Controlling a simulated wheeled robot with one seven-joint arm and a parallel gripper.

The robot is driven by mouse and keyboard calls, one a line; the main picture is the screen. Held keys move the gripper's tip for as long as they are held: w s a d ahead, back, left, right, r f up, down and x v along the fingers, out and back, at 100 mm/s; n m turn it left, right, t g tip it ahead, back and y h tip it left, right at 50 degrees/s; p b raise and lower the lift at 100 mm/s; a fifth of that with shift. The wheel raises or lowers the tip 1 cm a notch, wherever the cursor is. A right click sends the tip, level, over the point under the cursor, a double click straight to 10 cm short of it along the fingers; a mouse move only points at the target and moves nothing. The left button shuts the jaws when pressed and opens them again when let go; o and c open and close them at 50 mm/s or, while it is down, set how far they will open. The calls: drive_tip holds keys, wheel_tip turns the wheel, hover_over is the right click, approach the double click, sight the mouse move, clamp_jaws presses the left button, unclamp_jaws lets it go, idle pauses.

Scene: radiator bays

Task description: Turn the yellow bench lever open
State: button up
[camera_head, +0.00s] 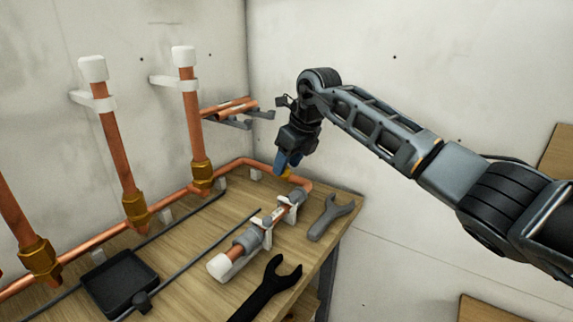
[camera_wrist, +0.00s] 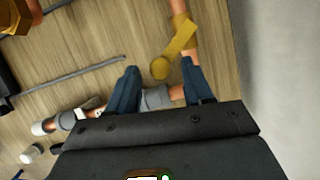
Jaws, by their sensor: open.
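The yellow bench lever shows in the wrist view (camera_wrist: 181,38), with a round yellow end (camera_wrist: 160,68) beside it. It is on a copper pipe close to the bench's far right corner. In the head view only a small yellow part (camera_head: 286,174) shows below my fingers. My gripper (camera_head: 288,160) points down over it. In the wrist view its two blue fingers (camera_wrist: 160,78) are apart, with the round yellow end in line between them and nothing gripped. I cannot tell the height gap between the fingers and the lever.
A copper assembly with grey fittings (camera_head: 245,238) lies in front of the lever. A grey wrench (camera_head: 328,218), a black wrench (camera_head: 265,290) and a black tray (camera_head: 120,282) lie on the bench (camera_head: 190,262). Upright copper pipes (camera_head: 192,115) stand left, near the wall (camera_head: 400,90).

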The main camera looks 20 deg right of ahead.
drive_tip(key=shift+w+a+f, duration=0.1)
drive_tip(key=shift+w+f, duration=0.05)
drive_tip(key=shift+f, duration=0.35)
clamp_jaws()
